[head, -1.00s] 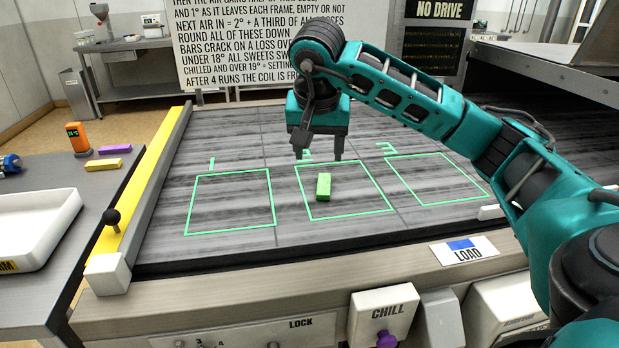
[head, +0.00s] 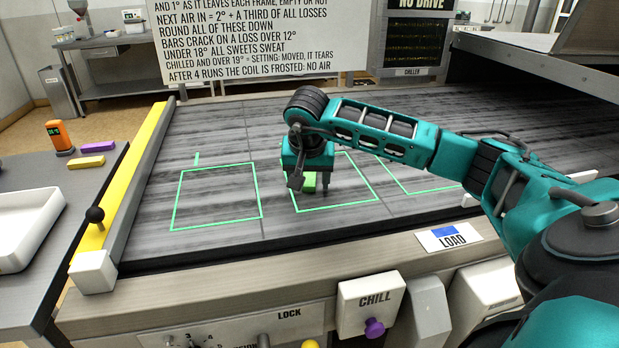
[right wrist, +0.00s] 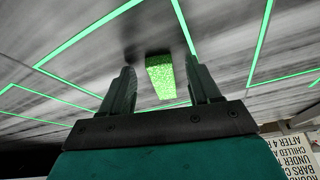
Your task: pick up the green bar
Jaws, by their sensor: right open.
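The green bar (head: 309,183) lies on the grey belt inside the middle green-outlined frame, partly hidden behind my right gripper in the head view. My right gripper (head: 322,200) is low over that frame, pointing down, with its jaws open. In the right wrist view the green bar (right wrist: 160,77) shows between the two open fingers (right wrist: 160,85), with a gap on each side. I cannot tell the exact height of the fingertips above the belt. My left gripper is not in view.
Another green frame (head: 217,196) on the left is empty. A purple bar (head: 99,146), a yellow bar (head: 86,162), an orange device (head: 60,137) and a white tray (head: 27,228) stand on the left bench. The yellow rail (head: 129,180) edges the belt.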

